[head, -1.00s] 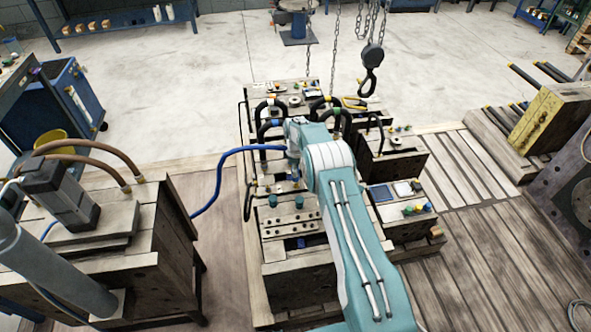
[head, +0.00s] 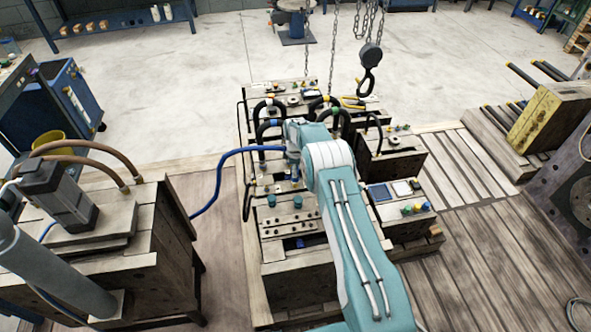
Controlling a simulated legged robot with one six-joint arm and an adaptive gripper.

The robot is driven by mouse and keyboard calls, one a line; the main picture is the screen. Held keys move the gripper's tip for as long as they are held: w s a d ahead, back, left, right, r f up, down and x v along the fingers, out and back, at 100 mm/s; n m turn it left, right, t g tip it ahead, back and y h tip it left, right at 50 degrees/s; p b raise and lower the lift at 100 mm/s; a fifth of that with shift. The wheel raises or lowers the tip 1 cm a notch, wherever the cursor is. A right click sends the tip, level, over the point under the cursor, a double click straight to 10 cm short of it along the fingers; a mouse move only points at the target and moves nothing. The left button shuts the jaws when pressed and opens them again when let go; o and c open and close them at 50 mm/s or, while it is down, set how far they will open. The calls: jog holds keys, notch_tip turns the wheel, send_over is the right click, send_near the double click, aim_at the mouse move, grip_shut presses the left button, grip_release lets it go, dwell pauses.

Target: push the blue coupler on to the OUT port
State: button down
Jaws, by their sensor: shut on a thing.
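My arm reaches forward over the wooden-looking mould blocks (head: 283,225) in the middle of the head view. My gripper (head: 292,165) points down at the arm's far end and is small and partly covered by my wrist. It is shut on the blue coupler (head: 294,172), of which only a little blue shows. A blue hose (head: 236,153) runs from the left to the gripper. The OUT port cannot be made out; the spot below the gripper is too small and partly hidden. I cannot tell whether the coupler touches a port.
Black hose loops with coloured collars stand close around the gripper. A chain hook (head: 370,68) hangs behind to the right. A wooden cabinet (head: 110,245) with brown hoses stands at the left. A yellow block (head: 548,115) lies at the right. The floor behind is open.

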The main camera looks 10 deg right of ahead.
jog(key=shift+f, duration=1.25)
dwell(1.4)
jog(key=shift+c, duration=1.5)
grip_release()
notch_tip(320, 180, up, 12)
jog(key=shift+w+f, duration=0.1)
